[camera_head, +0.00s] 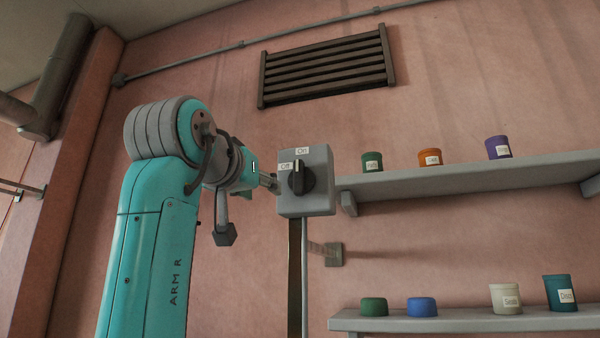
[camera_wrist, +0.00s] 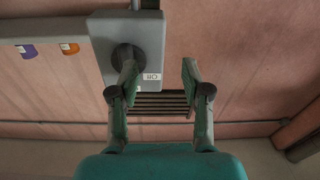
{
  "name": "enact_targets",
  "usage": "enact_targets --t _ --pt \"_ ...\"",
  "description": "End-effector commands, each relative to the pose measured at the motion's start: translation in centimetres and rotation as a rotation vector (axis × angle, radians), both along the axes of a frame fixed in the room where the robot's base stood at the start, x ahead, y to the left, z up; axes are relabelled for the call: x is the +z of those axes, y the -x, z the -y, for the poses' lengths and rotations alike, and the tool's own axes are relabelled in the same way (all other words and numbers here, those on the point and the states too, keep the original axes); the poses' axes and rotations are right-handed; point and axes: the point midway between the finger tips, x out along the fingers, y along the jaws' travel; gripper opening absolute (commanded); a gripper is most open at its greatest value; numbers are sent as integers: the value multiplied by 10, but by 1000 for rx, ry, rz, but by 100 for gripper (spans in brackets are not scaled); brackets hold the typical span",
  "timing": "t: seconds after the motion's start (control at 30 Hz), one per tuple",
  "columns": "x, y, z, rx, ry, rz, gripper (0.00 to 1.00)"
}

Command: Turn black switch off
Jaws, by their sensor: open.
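A grey switch box (camera_head: 318,192) stands on a post in the head view, with a black rotary switch (camera_head: 301,180) on its front. An "On" label is above the switch and an "Off" label at its upper left. The switch looks upright, toward "On". My gripper (camera_head: 271,183) is at the left side of the box, its fingertips partly hard to make out. The wrist view is upside down: my open gripper (camera_wrist: 159,72) has one finger overlapping the black switch (camera_wrist: 122,57) and the other over bare wall. Nothing is between the fingers; contact with the switch cannot be told.
An upper shelf (camera_head: 450,178) right of the box holds green, orange and purple containers. A lower shelf (camera_head: 460,321) holds several more. A dark vent (camera_head: 327,66) is on the pink wall above.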

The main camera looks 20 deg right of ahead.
Motion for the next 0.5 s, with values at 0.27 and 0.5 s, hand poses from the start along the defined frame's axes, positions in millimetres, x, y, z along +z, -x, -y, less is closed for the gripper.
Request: enact_targets --t 0.27,0.5 --pt "53 46 15 -22 -80 14 48" --pt "56 38 27 -29 -85 14 48"
